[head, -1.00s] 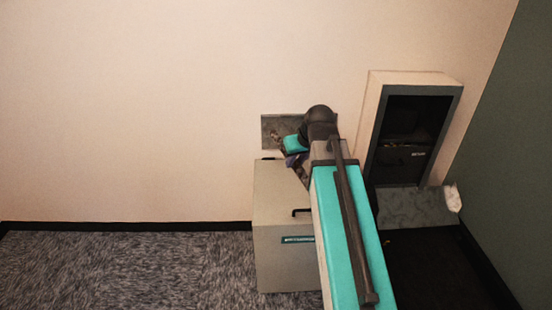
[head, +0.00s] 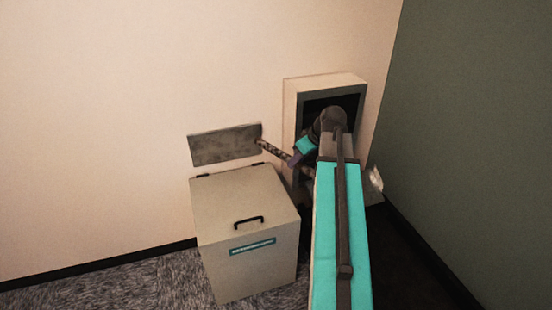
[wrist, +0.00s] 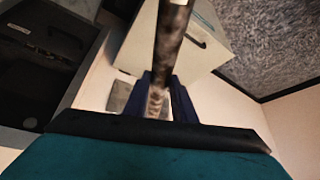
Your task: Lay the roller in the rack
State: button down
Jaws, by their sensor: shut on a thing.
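The roller (head: 273,150) is a dark, mottled rod, tilted in the head view. In the wrist view the roller (wrist: 172,40) runs from the top edge down between the dark blue fingers. My gripper (head: 298,160) is shut on it, and my gripper also shows in the wrist view (wrist: 158,98). It is in front of the open-fronted wall cabinet (head: 325,82), with the roller's free end pointing left. My arm hides much of the cabinet's inside. I cannot tell for certain which thing is the rack.
A beige lidded box (head: 245,200) with a black handle stands on the carpet at left. A grey plate (head: 222,146) is on the wall above it. A small whitish object (head: 376,179) is right of my arm. A green wall (head: 450,130) bounds the right side.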

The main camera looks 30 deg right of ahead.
jog(key=s+d+r+p, duration=0.2)
jog(key=s+d+p, duration=0.2)
jog(key=s+d, duration=0.3)
jog(key=d, duration=0.3)
jog(key=shift+s+d+r+n, duration=0.2)
jog(key=shift+s+r+n, duration=0.1)
jog(key=shift+s, duration=0.05)
